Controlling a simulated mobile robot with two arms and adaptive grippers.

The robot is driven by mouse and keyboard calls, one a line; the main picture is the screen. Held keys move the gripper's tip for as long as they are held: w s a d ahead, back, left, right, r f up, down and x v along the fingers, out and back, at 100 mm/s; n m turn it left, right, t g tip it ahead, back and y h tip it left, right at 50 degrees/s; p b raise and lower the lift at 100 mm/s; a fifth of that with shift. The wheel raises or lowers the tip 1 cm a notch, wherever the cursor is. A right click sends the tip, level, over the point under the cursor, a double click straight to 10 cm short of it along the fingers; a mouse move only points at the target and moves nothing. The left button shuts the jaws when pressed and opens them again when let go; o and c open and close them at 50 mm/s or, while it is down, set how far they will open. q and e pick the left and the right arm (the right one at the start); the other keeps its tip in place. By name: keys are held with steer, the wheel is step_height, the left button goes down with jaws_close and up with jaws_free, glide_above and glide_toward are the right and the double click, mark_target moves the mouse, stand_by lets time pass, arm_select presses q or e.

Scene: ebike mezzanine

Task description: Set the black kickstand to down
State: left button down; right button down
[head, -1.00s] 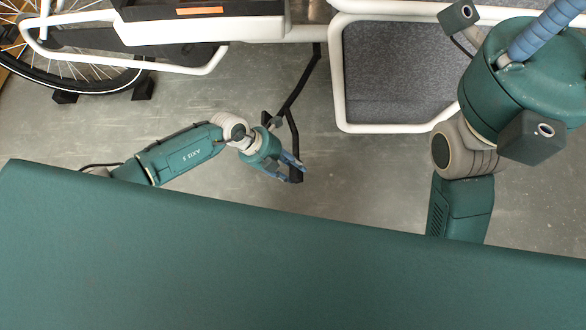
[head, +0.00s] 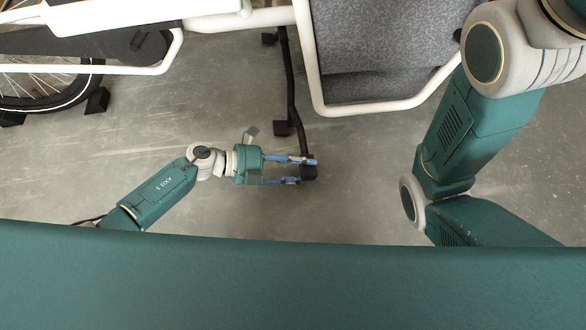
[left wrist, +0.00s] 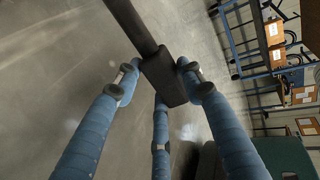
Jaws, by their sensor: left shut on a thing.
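The black kickstand (head: 289,75) hangs below the white bike frame and reaches toward the front in the head view. Its dark foot block (head: 309,172) is at the front end. A second dark foot (head: 283,128) shows behind it. My left gripper (head: 303,170) is shut on the kickstand at the front foot block. In the left wrist view the blue fingers surround the kickstand's block (left wrist: 165,80), with its bar running up to the top left. I cannot tell whether the feet touch the floor. My right arm shows at the right; its gripper is out of view.
The white bike frame (head: 270,17) and a grey-padded seat with a white rail (head: 385,106) lie above the kickstand. A wheel (head: 45,90) is at the left. Bare grey floor surrounds my left gripper. The wrist view shows blue racks (left wrist: 262,45) with boxes.

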mark_target(315, 167)
arm_select(q)
steer(key=shift+w+d+r+p, duration=0.1)
steer(key=shift+d+p, duration=0.45)
steer(key=shift+d, duration=1.3)
steer(key=c, duration=1.2)
jaws_free()
steer(key=shift+d, duration=0.1)
